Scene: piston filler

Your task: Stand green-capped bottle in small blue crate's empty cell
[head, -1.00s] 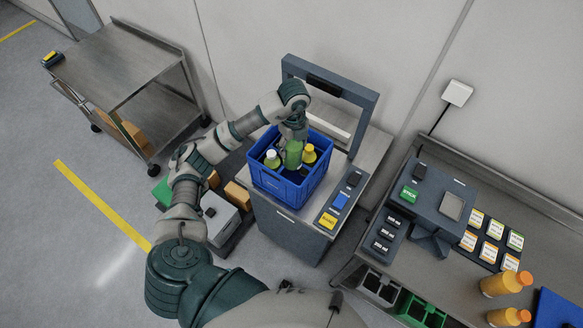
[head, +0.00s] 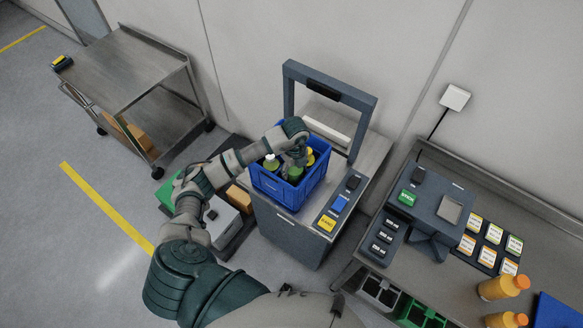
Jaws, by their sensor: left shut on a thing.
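The small blue crate (head: 285,195) sits on the grey machine's steel top, below its dark arch. My left gripper (head: 296,165) reaches down into the crate from above and is shut on the green bottle (head: 294,174). The bottle looks upright inside the crate, between two others; my gripper covers its cap. Whether its base touches the crate floor is hidden. A white-capped green bottle (head: 271,163) stands to its left and a yellow-capped bottle (head: 310,158) to its right, both in the crate. My right gripper is not in view.
A dark arch (head: 330,95) stands behind the crate. A control panel with a yellow button (head: 327,223) is at its right. A bench (head: 455,270) with labels and orange bottles is farther right. A steel cart (head: 125,65) stands at the back left.

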